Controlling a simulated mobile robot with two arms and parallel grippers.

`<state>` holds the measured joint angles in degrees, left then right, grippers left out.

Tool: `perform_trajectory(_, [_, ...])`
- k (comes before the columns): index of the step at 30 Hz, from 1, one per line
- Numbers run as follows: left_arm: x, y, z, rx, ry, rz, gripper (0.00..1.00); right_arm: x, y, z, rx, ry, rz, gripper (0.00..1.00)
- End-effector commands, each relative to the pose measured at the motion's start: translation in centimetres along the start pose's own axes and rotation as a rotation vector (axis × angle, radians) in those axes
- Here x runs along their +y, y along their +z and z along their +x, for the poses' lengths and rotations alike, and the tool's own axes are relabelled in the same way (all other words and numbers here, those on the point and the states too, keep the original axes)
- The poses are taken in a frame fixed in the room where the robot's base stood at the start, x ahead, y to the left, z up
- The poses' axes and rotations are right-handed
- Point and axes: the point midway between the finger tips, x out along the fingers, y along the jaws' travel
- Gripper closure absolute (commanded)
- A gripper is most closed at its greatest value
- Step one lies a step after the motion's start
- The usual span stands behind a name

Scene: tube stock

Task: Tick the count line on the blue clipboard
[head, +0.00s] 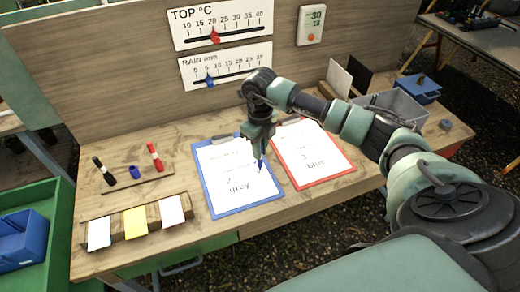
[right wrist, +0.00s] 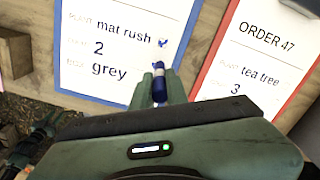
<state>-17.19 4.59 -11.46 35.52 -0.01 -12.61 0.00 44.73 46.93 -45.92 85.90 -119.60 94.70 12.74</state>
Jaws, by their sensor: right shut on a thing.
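The blue clipboard (head: 250,206) lies on the wooden bench and holds a white sheet. In the right wrist view, the clipboard (right wrist: 95,100) shows lines reading "mat rush", "2" and "grey". A blue tick (right wrist: 162,42) stands after "mat rush"; no tick shows beside the "2". My right gripper (head: 260,146) is shut on a blue pen (right wrist: 159,84), held tip down over the right part of the sheet. The tip is near the count line's right end; I cannot tell whether it touches the paper. My left gripper is not in view.
A red clipboard (head: 349,171) lies close to the right. A grey bin (head: 402,104) stands at the right. Gauges hang on the back board.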

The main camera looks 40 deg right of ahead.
Motion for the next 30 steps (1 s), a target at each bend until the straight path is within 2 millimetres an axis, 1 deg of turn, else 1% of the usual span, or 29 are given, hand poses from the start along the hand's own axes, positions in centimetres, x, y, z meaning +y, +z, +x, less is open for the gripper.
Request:
perform_trajectory(8, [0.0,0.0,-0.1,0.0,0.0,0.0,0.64,0.0,0.0,-0.1,-0.001,0.0,0.0,1.0])
perform_trajectory(24, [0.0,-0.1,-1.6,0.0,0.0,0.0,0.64,0.0,0.0,-2.7,-0.001,0.0,0.0,1.0])
perform_trajectory(30, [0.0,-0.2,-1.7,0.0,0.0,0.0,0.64,0.0,0.0,-3.1,0.0,0.0,0.0,1.0])
